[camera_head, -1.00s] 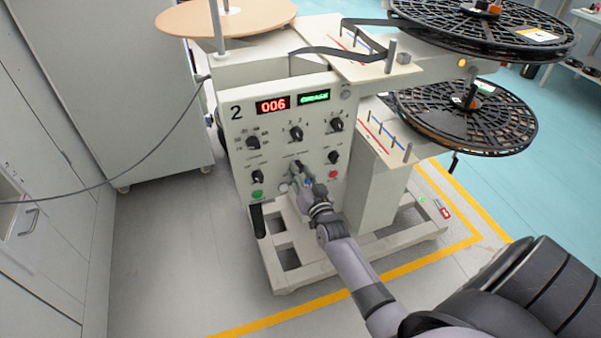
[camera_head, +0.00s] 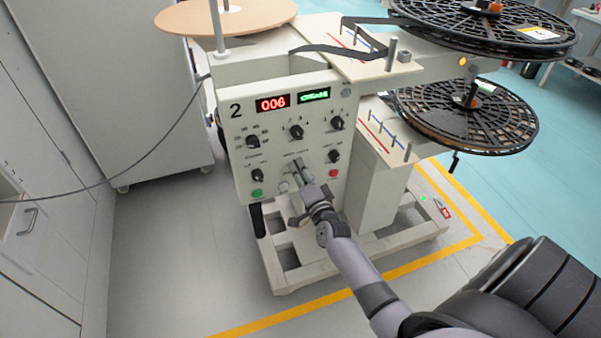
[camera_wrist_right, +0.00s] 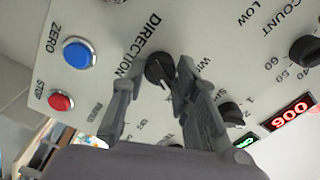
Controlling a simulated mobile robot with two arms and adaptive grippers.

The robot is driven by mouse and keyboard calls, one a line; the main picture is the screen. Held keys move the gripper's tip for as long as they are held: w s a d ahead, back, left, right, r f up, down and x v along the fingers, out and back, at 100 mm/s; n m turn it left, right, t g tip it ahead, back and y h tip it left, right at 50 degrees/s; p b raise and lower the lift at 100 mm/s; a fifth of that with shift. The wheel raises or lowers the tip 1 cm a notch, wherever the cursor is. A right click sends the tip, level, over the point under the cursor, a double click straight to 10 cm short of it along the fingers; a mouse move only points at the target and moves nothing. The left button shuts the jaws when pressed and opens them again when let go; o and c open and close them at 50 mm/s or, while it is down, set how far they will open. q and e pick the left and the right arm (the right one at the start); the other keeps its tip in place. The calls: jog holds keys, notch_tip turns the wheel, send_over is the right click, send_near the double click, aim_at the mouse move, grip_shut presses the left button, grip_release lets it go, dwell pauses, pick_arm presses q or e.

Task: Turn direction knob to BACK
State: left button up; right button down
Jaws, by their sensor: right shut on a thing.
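The black direction knob (camera_wrist_right: 159,70) sits under the word DIRECTION in the right wrist view. A short white mark on it points down the picture, slightly right. In the head view the right gripper (camera_head: 299,168) reaches the lower middle of the control panel (camera_head: 240,108) and hides the knob. My left gripper is not in view.
A blue ZERO button (camera_wrist_right: 78,53) and a red STOP button (camera_wrist_right: 61,101) are beside the knob. Other black knobs, such as the count knob (camera_wrist_right: 305,50), are nearby. Reels (camera_head: 470,115) stand at the right. A grey cabinet (camera_head: 125,80) is at the left.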

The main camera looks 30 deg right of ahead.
jog(key=shift+m, duration=0.5)
jog(key=c, duration=1.2)
grip_release()
jog(key=shift+c, duration=0.2)
jog(key=shift+s, duration=0.1)
jog(key=v, duration=1.2)
jog(key=shift+f, duration=0.1)
